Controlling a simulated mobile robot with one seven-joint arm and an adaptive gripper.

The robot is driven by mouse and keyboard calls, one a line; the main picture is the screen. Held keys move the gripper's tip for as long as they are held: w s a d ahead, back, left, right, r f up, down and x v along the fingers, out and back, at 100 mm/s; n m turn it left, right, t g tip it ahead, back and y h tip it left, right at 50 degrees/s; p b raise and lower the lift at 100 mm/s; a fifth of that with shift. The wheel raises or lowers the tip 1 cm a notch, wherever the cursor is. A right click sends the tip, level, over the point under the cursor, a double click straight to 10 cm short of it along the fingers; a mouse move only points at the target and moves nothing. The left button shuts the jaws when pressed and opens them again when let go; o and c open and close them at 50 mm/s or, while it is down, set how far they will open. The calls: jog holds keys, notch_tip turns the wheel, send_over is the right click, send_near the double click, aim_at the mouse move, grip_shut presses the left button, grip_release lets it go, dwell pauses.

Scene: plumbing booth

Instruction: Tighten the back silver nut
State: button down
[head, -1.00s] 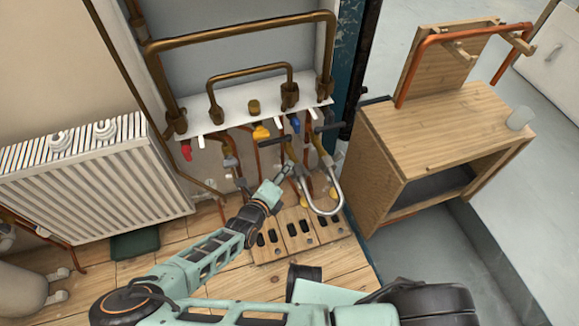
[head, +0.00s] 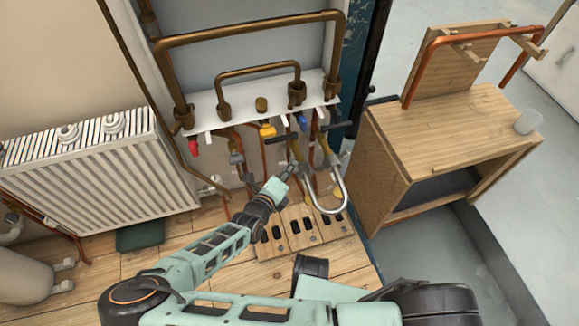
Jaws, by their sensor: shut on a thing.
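A silver U-shaped pipe (head: 341,197) hangs below the white shelf, with its bend at the bottom. Its two upper ends meet pipes with silver fittings; one silver nut (head: 301,171) is at the left end, and another fitting (head: 333,161) is at the right end. My gripper (head: 287,172) reaches in from the lower left to the left end. Its jaws are shut on what looks like the silver nut there. The jaws are small in view, and the nut is partly hidden by them.
Dark-handled tools or valves (head: 282,138) stick out close above my gripper. Copper pipes and a white shelf (head: 245,112) with colored valves are behind. A slotted wooden board (head: 290,236) lies below. A radiator (head: 100,180) stands left, a wooden cabinet (head: 440,135) right.

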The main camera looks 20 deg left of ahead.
jog(key=r+p, duration=0.1)
jog(key=p, duration=0.2)
jog(key=shift+w, duration=0.1)
jog(key=shift+d+f+y+p, duration=0.1)
jog(key=shift+y+p, duration=0.2)
jog(key=shift+p, duration=0.55)
jog(key=shift+f+m, duration=0.1)
jog(key=shift+m, duration=0.2)
jog(key=c, duration=2)
grip_release()
jog(key=shift+g, duration=0.3)
notch_tip(320, 180, up, 10)
